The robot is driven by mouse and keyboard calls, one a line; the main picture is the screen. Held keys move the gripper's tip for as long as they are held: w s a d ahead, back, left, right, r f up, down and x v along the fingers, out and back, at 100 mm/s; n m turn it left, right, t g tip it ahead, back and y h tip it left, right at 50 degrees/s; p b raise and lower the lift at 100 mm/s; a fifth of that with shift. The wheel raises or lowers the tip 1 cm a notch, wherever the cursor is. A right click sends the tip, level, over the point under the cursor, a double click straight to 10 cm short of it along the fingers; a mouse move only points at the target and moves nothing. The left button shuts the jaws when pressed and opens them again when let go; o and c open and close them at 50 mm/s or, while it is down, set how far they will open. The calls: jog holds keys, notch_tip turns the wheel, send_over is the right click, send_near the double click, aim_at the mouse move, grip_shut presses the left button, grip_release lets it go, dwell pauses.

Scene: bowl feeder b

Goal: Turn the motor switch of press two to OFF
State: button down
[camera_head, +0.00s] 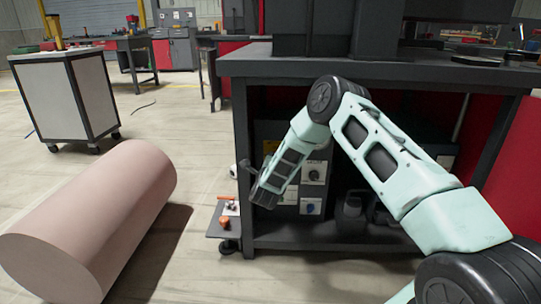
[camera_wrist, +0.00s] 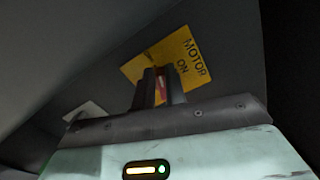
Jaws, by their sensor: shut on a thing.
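A yellow plate (camera_wrist: 187,58) with the words MOTOR and ON fills the middle of the wrist view, on a dark grey panel. A small red switch handle (camera_wrist: 161,84) shows in front of it. My gripper (camera_wrist: 160,80) is shut on this handle, one dark finger on each side. The fingers hide part of the plate and most of the switch, and no OFF lettering can be read. In the head view my arm's end is low at the table's left, by a dark cabinet (camera_head: 313,150); the fingertips cannot be made out clearly there.
The dark table (camera_head: 400,68) overhangs the cabinet, with its legs close to my arm. Knobs (camera_head: 313,174) sit on the cabinet front. A small low shelf (camera_head: 222,222) stands at lower left. A large pink cylinder (camera_head: 95,220) lies on the floor further left.

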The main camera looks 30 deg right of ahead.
jog(key=shift+f+n+p, duration=0.25)
jog(key=shift+n+p, duration=0.2)
jog(key=shift+n, duration=0.45)
jog(key=shift+f+n+p, duration=0.2)
jog(key=shift+n+p, duration=0.2)
jog(key=shift+n, duration=0.5)
jog(key=c, duration=1.4)
grip_release()
jog(key=shift+c, duration=0.2)
jog(key=p+v, duration=0.6)
jog(key=v, duration=1.1)
jog(key=shift+s+a, duration=0.2)
